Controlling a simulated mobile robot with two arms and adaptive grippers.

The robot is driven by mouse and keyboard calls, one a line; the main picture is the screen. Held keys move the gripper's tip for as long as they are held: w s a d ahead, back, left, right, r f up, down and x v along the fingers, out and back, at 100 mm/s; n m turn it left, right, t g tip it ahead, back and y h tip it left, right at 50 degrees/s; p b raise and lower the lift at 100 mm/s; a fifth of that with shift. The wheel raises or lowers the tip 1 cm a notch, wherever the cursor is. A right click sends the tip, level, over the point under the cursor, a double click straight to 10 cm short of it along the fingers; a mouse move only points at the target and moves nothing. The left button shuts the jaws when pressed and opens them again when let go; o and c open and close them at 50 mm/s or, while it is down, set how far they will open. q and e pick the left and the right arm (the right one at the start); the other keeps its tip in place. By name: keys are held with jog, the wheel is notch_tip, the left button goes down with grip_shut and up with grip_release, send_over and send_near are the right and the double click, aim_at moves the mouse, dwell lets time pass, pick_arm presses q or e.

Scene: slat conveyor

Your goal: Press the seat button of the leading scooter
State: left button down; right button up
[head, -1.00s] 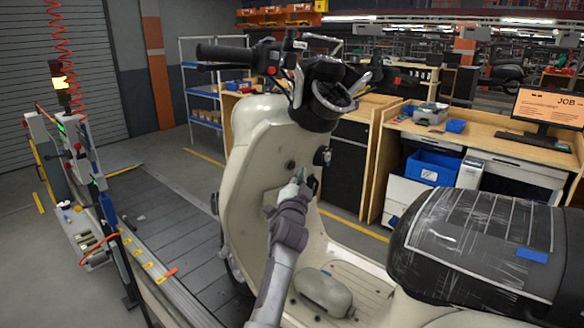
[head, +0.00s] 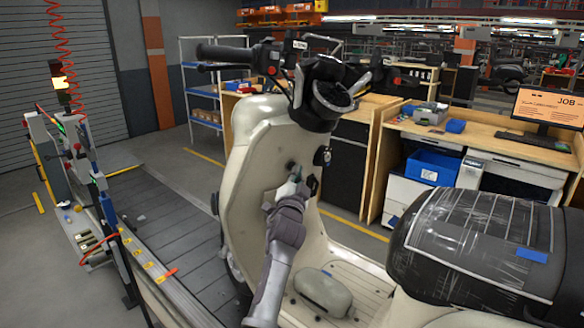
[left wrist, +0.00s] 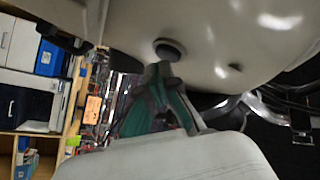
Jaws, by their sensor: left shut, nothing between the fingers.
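The cream scooter (head: 262,140) stands on the slat conveyor, its inner leg shield facing me. A small dark round button (head: 291,165) is on that shield; in the left wrist view it shows as a black round button (left wrist: 170,50) on the pale panel. My left gripper (head: 295,176) is shut and empty, its tips close to the button. In the left wrist view, the left gripper (left wrist: 160,70) has its tips at the button's lower edge; I cannot tell if they touch. My right gripper is not in view.
The dark seat (head: 480,240), under clear wrap with blue tape, is at right. A black key-switch-like part (head: 322,156) sits right of the button. The handlebar (head: 225,52) is above. Workbenches (head: 470,135) stand behind; a conveyor rail (head: 165,285) runs at left.

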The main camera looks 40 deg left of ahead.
pick_arm(q)
jog(key=shift+w+a+r, duration=0.1)
jog(key=shift+a+r, duration=0.05)
jog(key=shift+a, duration=0.35)
dwell(0.7)
jog(key=shift+d, duration=0.1)
jog(key=shift+s+d+f, duration=0.2)
jog(key=shift+s+d, duration=0.05)
jog(key=shift+d, duration=0.5)
jog(key=shift+d+f, duration=0.1)
jog(key=d, duration=0.1)
jog(key=d+b, duration=0.1)
jog(key=d, duration=0.1)
jog(key=s+d+f+b, duration=0.1)
jog(key=shift+s+d, duration=0.1)
jog(key=shift+d, duration=0.2)
